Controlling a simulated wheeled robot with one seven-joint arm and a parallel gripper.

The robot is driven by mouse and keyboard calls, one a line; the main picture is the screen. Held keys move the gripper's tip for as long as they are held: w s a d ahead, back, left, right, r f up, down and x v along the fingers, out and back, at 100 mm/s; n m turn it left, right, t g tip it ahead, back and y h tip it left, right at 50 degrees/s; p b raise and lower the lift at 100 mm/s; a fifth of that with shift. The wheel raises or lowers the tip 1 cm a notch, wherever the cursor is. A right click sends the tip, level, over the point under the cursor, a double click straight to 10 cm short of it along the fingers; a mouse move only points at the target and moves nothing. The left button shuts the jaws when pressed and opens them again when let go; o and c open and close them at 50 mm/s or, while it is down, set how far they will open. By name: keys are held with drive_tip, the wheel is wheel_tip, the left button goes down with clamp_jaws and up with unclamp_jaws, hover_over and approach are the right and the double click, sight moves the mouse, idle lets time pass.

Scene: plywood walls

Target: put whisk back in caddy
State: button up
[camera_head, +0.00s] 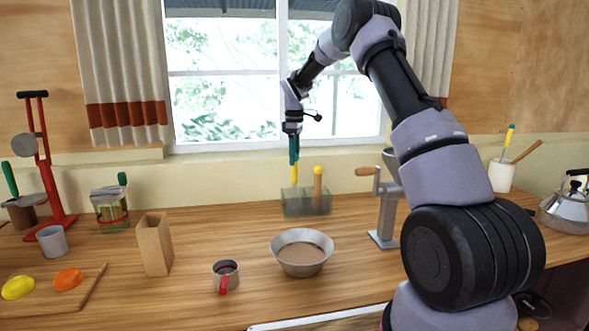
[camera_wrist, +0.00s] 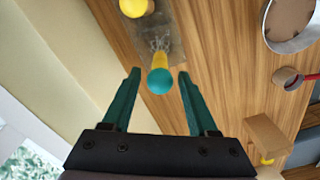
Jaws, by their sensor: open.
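The whisk has a yellow handle with a teal round end (camera_wrist: 160,81) and thin wires. In the head view its yellow handle (camera_head: 295,175) stands roughly upright at the left part of the caddy. The caddy (camera_head: 306,208) is a grey, see-through box on the counter below the window; the wrist view shows it too (camera_wrist: 177,52), with the whisk's wires over or inside it. My gripper (camera_head: 294,160) is above the caddy, pointing down. Its teal fingers (camera_wrist: 159,73) are open, one on each side of the whisk's end, with gaps visible. The wires' depth in the caddy is unclear.
A yellow-topped wooden tool (camera_head: 318,181) stands in the caddy right beside the whisk. A clamped grinder (camera_head: 387,215) stands close on the right.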

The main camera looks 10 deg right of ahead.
wheel_tip(320, 180, up, 6)
drive_tip(key=shift+r, duration=0.2)
drive_tip(key=s+d+r+m+t, duration=0.3)
drive_tip(key=s+r+m, duration=0.4)
drive_tip(key=s+r, duration=1.05)
drive_tip(key=s+d+f+m+t+y, duration=0.1)
drive_tip(key=s+m, duration=0.4)
drive_tip(key=s, duration=0.7)
drive_tip(key=s+d+f+m+t+y, duration=0.1)
drive_tip(key=s+f+m+t, duration=0.2)
drive_tip(key=s, duration=0.9)
drive_tip(key=shift+s+d+m, duration=0.3)
drive_tip(key=shift+d+m, duration=0.05)
drive_tip(key=shift+m, duration=0.55)
drive_tip(key=shift+f, duration=0.1)
